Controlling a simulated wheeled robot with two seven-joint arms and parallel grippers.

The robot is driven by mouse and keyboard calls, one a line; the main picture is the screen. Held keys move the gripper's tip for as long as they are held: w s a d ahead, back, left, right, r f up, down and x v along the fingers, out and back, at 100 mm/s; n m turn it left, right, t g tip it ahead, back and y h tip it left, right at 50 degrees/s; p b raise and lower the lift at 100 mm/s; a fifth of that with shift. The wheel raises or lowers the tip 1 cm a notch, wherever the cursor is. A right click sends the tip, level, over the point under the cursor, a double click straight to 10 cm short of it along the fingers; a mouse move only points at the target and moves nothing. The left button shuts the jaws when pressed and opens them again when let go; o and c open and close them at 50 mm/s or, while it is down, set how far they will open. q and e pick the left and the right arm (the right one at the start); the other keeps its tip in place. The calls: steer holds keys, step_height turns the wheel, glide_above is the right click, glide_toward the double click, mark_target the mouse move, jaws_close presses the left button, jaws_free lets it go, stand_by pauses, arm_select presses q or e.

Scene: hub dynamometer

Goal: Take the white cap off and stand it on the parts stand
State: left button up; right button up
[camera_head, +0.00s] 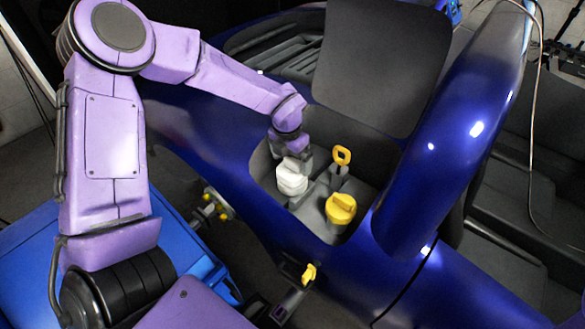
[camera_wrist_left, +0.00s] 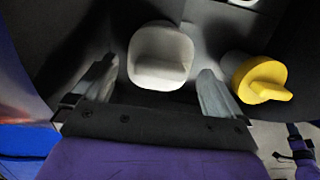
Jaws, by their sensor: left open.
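The white cap (camera_head: 291,180) sits upright in a dark recess of the blue body. In the left wrist view the cap (camera_wrist_left: 160,55) shows as a rounded, pale grey-white shape. My left gripper (camera_head: 295,160) is right at the cap, reaching in from above and behind it. In the left wrist view its two grey fingers (camera_wrist_left: 158,72) are spread, one on each side of the cap, with gaps visible. The gripper is open and partly hidden in the head view. I cannot make out the parts stand for sure. My right gripper is not seen.
A dark upright panel (camera_head: 375,65) and a curved blue fender (camera_head: 440,140) border the recess. A yellow knob (camera_head: 309,273) is lower down.

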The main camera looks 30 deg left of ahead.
mark_target(292, 161)
arm_select(q)
steer(key=f, duration=0.3)
steer(key=shift+w+f, duration=0.35)
steer(key=shift+f, duration=0.05)
steer(key=c, duration=0.9)
steer(key=shift+r, duration=0.15)
